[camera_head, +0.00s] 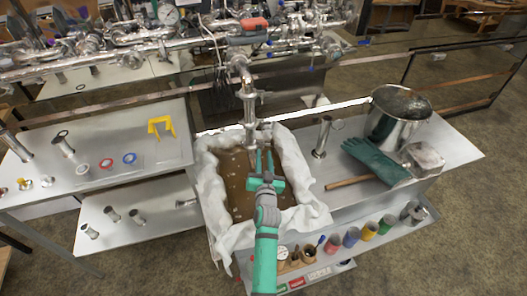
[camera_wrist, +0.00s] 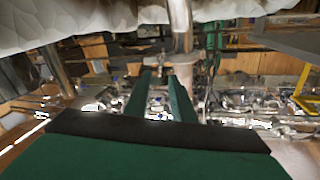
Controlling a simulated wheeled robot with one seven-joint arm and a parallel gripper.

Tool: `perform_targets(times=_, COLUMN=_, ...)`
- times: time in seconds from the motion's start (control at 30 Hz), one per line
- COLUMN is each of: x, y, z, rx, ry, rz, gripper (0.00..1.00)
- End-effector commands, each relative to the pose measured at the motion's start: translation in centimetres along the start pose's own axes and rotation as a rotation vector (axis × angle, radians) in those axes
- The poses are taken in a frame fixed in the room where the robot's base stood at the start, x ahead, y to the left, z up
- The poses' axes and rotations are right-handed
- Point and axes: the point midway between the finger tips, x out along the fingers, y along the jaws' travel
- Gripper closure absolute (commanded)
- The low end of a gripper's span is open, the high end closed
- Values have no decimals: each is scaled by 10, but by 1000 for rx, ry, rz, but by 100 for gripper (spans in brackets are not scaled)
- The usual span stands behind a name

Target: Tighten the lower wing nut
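A vertical steel pipe (camera_head: 249,108) hangs from the overhead pipework and ends above a cloth-lined pan of brown liquid (camera_head: 232,175). Its fittings show as wider bands, but the lower wing nut is too small to make out. My gripper (camera_head: 264,156) is just in front of and slightly right of the pipe's lower end, over the pan. Its two green fingers are parted, with nothing visible between them. In the wrist view the fingertips (camera_wrist: 160,73) point toward the pipe (camera_wrist: 181,28). I cannot tell whether they touch it.
White cloth (camera_head: 291,165) bunches around the pan rim. At right stand a steel pot (camera_head: 398,115), green gloves (camera_head: 376,161) and a wooden-handled tool (camera_head: 350,182). The left table holds gaskets (camera_head: 130,159) and a yellow bracket (camera_head: 160,126).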

Motion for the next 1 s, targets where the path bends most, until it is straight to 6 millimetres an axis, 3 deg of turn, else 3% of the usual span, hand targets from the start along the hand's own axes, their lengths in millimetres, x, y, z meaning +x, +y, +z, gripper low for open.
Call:
perform_targets(times=0.23, x=27, y=0, z=0, rx=0, ry=0, rz=1, gripper=77)
perform_targets(times=0.63, x=33, y=0, z=0, rx=-1, ry=1, rz=0, gripper=77)
perform_targets(times=0.67, x=33, y=0, z=0, rx=-1, ry=1, rz=0, gripper=80)
perform_targets(times=0.73, x=33, y=0, z=0, rx=-1, ry=0, rz=0, gripper=96)
perform_targets(times=0.77, x=33, y=0, z=0, rx=-1, ry=0, rz=0, gripper=100)
perform_targets(times=1.0, x=33, y=0, z=0, rx=2, ry=0, rz=0, gripper=100)
